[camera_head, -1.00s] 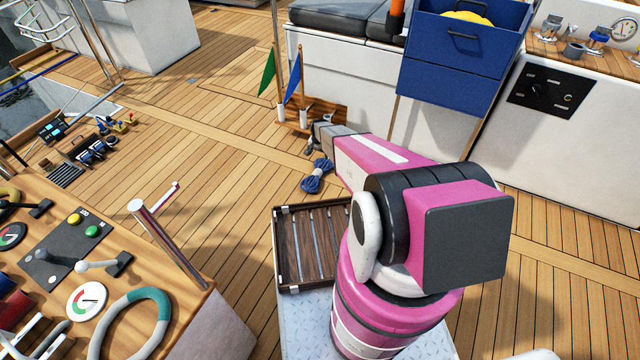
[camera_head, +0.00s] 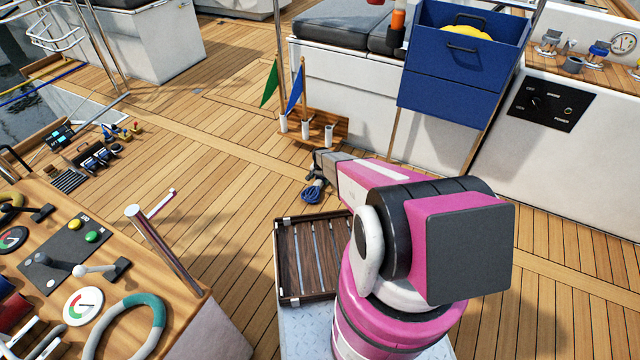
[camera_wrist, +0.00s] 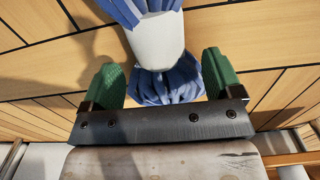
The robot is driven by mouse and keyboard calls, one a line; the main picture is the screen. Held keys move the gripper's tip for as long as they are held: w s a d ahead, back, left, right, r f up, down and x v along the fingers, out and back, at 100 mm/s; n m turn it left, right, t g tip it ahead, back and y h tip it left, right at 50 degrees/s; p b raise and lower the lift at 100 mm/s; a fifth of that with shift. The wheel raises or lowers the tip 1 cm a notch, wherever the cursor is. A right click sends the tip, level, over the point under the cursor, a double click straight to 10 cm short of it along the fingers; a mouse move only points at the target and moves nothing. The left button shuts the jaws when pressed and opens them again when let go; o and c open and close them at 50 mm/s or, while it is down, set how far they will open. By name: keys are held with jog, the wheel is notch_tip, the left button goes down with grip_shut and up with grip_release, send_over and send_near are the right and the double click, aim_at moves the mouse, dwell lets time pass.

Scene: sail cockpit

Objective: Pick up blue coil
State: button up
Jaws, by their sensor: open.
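The blue coil (camera_head: 312,194) lies on the deck planks, partly hidden by my gripper (camera_head: 318,171) in the head view. In the wrist view the blue coil (camera_wrist: 172,84) shows as two blue bundles joined by a pale band in the middle. The band and lower bundle lie between the green fingertips of my gripper (camera_wrist: 165,78). The fingers are apart, one on each side, with visible gaps to the coil. Whether the fingers are level with the coil or still above it, I cannot tell.
A slatted wooden tray (camera_head: 314,296) sits on my base, in front of the coil. A wooden rack (camera_head: 340,130) with green and blue flags stands just behind it. A console (camera_head: 130,270) with a steel post is at left. Open deck lies left of the coil.

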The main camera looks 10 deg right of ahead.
aim_at(320, 179)
notch_tip(320, 179, down, 3)
jog(key=shift+w+f, duration=0.1)
jog(key=shift+f, duration=0.05)
jog(key=c, duration=1)
jog(key=shift+c, duration=0.2)
jog(key=shift+r, duration=0.2)
